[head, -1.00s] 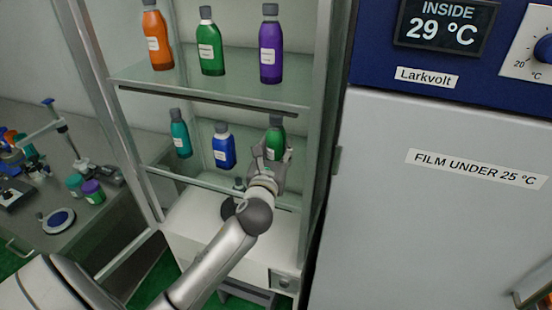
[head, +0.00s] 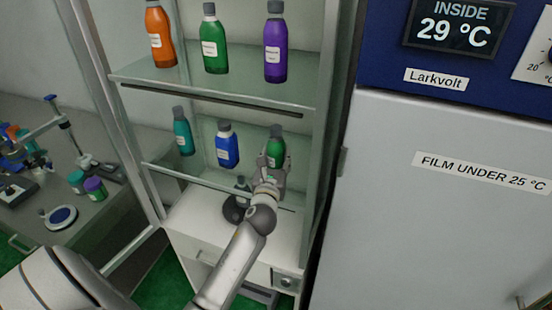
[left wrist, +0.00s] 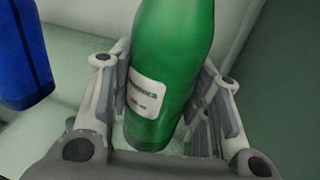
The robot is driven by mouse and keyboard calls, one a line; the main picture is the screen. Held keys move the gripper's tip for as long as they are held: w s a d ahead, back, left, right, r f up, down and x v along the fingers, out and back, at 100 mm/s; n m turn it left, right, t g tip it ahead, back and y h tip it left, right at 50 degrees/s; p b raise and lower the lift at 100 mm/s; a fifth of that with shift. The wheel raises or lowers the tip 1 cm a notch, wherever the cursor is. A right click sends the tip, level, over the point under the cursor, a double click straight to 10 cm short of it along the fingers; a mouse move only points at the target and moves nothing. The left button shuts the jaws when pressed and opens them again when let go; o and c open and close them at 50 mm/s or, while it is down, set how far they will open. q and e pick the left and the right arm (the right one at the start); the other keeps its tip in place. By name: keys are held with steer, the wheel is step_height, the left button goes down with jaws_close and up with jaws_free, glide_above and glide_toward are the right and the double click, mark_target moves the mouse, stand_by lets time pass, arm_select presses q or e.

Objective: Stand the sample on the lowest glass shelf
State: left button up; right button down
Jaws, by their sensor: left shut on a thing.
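A green bottle (head: 278,150) with a grey cap and a white label is at the right end of the lowest glass shelf (head: 188,178). It looks about upright. My left gripper (head: 268,166) is shut on it from the front, low on its body. In the left wrist view the green bottle (left wrist: 172,65) stands between the two fingers (left wrist: 160,95). The fingers hide its base in the head view, so I cannot tell whether it touches the glass. My right gripper is not in view.
On the same shelf stand a blue bottle (head: 228,148) and a teal bottle (head: 183,134), left of the green one. Orange (head: 160,38), green and purple (head: 275,48) bottles stand on the shelf above. The cabinet's right post (head: 322,130) is close to my gripper.

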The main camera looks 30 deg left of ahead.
arm_select(q)
steer(key=shift+f, duration=0.1)
steer(key=o, duration=1.2)
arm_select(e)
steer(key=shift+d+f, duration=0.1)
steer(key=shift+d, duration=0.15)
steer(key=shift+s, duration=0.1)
arm_select(q)
steer(key=shift+s+r, duration=0.1)
steer(key=shift+r, duration=0.1)
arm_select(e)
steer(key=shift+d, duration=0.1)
arm_select(q)
steer(key=b+v, duration=0.2)
steer(key=v, duration=1)
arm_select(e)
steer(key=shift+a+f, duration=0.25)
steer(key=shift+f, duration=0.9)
